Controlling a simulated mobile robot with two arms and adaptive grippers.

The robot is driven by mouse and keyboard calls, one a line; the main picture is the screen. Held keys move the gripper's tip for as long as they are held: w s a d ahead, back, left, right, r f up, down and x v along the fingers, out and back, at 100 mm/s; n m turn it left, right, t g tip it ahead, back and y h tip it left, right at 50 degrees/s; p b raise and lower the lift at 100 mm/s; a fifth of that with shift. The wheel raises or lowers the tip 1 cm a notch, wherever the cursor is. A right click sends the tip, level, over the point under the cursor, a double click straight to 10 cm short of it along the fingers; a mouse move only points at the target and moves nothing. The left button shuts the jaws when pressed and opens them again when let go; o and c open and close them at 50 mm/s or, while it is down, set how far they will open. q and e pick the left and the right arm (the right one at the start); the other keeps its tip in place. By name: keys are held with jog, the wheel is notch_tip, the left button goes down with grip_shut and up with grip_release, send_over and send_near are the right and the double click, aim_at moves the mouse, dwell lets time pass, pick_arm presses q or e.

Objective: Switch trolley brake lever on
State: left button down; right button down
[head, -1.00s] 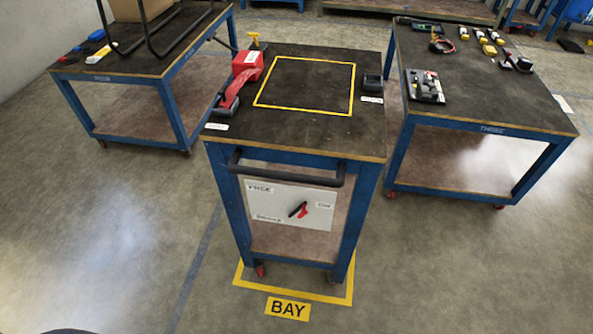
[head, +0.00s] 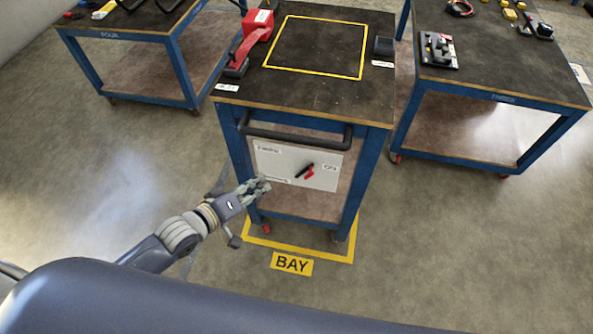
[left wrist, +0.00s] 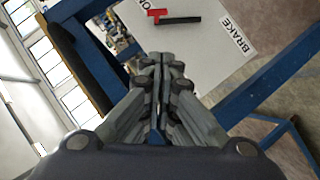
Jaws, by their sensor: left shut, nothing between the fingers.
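The trolley (head: 318,112) stands in the middle of the head view, with a black push handle (head: 294,136) across its front. Below the handle is a white panel (head: 275,168) with labels and the brake lever (head: 306,172), which is black and red and tilted. The lever also shows in the left wrist view (left wrist: 178,18), near a BRAKE label (left wrist: 236,36). My left gripper (head: 264,185) is shut and empty, near the lower left part of the panel and left of the lever. I cannot tell whether it touches the panel. My right gripper is not in view.
A red tool (head: 247,42) and a small black box (head: 384,46) are on the trolley top. Tables stand to the left (head: 123,38) and right (head: 510,97). The floor before the trolley is open, with a yellow BAY sign (head: 292,264).

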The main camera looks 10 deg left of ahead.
pick_arm(q)
jog(key=s+d+x, duration=0.1)
jog(key=d+x, duration=0.1)
jog(key=x, duration=1)
jog(key=shift+d+f, duration=0.3)
jog(key=shift+f, duration=0.2)
